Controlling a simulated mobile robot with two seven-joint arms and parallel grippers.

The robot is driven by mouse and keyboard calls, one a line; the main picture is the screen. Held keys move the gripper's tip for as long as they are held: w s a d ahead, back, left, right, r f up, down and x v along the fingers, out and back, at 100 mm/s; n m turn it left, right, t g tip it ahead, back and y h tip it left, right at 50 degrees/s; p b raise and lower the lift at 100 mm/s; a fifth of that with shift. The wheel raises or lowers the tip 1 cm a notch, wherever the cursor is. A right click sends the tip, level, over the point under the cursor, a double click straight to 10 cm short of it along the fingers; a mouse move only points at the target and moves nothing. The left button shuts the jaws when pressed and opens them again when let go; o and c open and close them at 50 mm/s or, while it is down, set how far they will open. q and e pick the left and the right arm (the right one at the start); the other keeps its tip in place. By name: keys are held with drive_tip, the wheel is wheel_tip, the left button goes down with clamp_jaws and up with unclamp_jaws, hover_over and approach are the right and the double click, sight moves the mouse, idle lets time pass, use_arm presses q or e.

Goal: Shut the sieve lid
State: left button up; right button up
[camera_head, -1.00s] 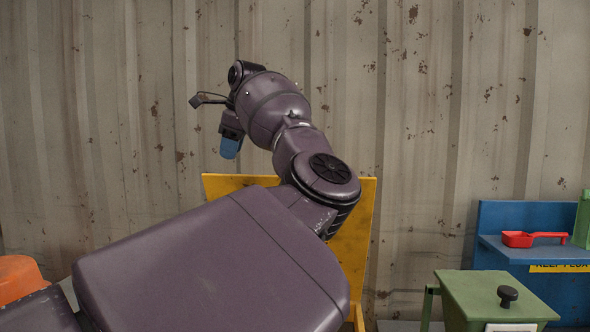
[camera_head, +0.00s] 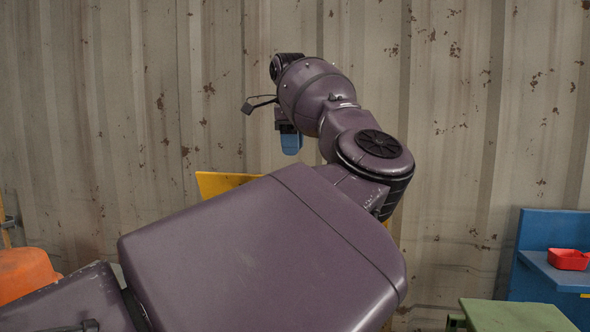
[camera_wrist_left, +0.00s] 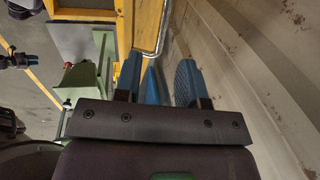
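A yellow upright panel (camera_head: 222,182), which looks like the raised sieve lid, stands near the metal wall in the head view, mostly hidden behind my left arm. A yellow frame with a thin metal bar (camera_wrist_left: 148,28) shows at the top of the left wrist view; I cannot tell which part is the lid. My left gripper (camera_head: 291,143) hangs above and to the right of the panel's visible corner in the head view. In the left wrist view its two blue fingers (camera_wrist_left: 158,82) are apart, with nothing visibly held.
The rusty corrugated wall (camera_head: 460,130) is close behind the arm. An orange object (camera_head: 25,273) is at left.

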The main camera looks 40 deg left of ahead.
use_arm(q)
drive_tip(key=f, duration=0.4)
drive_tip(key=w+f, duration=0.1)
drive_tip(key=f, duration=0.1)
drive_tip(key=shift+w+a+f, duration=0.1)
drive_tip(key=shift+a+f, duration=0.05)
drive_tip(key=shift+a, duration=0.1)
drive_tip(key=shift+c, duration=0.3)
clamp_jaws()
